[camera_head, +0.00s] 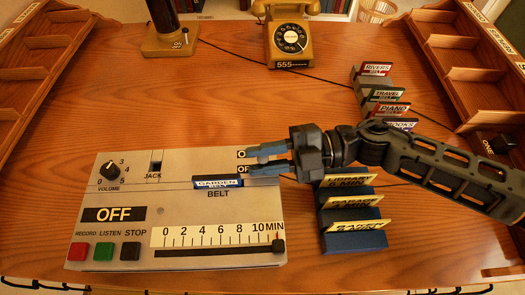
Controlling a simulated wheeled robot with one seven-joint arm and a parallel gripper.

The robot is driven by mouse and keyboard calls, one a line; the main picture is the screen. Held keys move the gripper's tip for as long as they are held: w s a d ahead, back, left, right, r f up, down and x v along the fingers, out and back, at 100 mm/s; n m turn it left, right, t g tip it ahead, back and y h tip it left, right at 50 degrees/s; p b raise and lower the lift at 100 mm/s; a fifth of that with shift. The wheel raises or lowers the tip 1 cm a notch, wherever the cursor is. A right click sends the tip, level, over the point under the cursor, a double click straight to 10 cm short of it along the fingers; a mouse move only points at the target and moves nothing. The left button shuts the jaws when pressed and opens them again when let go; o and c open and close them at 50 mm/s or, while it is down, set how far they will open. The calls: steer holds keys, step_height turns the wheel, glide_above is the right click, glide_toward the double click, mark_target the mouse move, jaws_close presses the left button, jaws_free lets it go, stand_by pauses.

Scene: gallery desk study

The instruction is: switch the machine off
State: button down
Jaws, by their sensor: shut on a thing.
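The machine (165,225) is a grey box on the desk at lower left, and its black sign (114,214) reads OFF. Two white labels by its top right corner are partly covered by my fingers; they look like the ON and OFF labels of a switch. My gripper (263,160) reaches in from the right over that corner. Its two blue-grey fingers are shut on what seems to be the machine's switch, which they mostly hide. A blue-edged card reading GARDEN BELT (218,183) stands in the machine's slot just below the fingers.
A dark blue rack (355,243) with yellow cards stands right of the machine, under my arm. Another card rack (370,92) is at upper right. A yellow telephone (290,40) and a lamp base (170,40) stand at the back. Wooden shelves (45,60) line both sides.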

steer(key=shift+s+n, duration=0.1)
steer(key=shift+n, duration=0.4)
steer(key=shift+s, duration=0.15)
steer(key=c, duration=1)
jaws_free()
steer(key=shift+f, duration=0.1)
steer(key=shift+c, duration=0.2)
